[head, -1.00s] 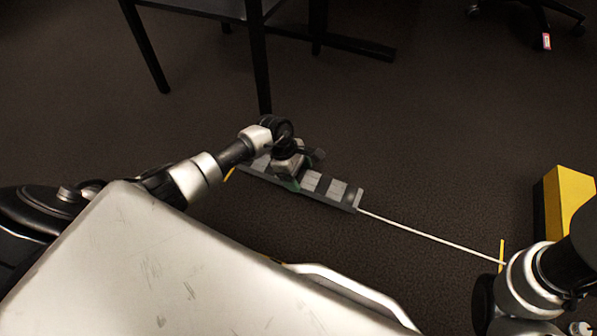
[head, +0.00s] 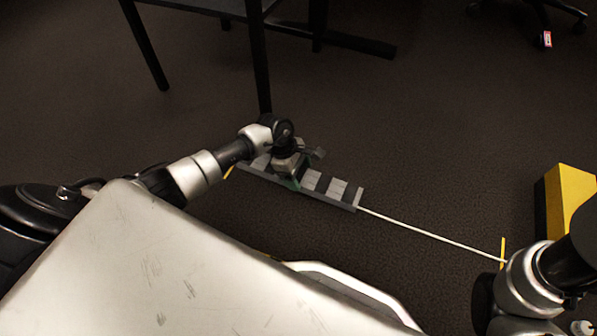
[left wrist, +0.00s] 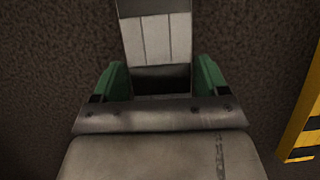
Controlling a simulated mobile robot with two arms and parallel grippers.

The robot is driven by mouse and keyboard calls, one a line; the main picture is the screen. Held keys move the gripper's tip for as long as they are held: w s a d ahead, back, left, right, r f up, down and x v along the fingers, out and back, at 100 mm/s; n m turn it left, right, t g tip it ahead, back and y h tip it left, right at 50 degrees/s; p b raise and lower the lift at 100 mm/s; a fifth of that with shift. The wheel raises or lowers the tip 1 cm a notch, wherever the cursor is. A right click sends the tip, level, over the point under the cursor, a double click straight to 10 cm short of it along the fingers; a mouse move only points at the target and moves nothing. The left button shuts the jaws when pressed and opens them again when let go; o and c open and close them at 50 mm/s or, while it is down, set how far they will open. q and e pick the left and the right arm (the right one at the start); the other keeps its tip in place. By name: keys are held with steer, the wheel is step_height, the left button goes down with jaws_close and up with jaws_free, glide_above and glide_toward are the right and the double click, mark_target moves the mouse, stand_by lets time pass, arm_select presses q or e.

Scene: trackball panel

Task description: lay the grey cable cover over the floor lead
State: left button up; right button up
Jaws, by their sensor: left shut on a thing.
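The grey cable cover (head: 333,188), banded in light and dark grey, lies low at the floor in the middle of the head view. The white floor lead (head: 430,234) runs out from its right end toward the lower right; any lead under the cover is hidden. My left gripper (head: 291,175) is shut on the cover's middle part from above. In the left wrist view the green fingers (left wrist: 160,85) stand on both sides of the cover (left wrist: 152,40). I cannot tell whether the cover touches the floor. My right gripper is not clearly shown; part of my right arm shows at lower right.
Yellow marks lie on the floor at the cover's left end (head: 229,172) and near the lead's right end (head: 503,252). A yellow and black block (head: 570,195) stands at right. A dark table's leg (head: 259,60) stands behind the cover. Carpet between is clear.

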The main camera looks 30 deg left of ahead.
arm_select(q)
steer(key=shift+f+b, duration=1.4)
steer(key=shift+f, duration=0.15)
stand_by(0.5)
steer(key=o, duration=1.2)
steer(key=shift+o, duration=0.2)
steer(key=p+v, duration=0.7)
steer(key=v, duration=0.4)
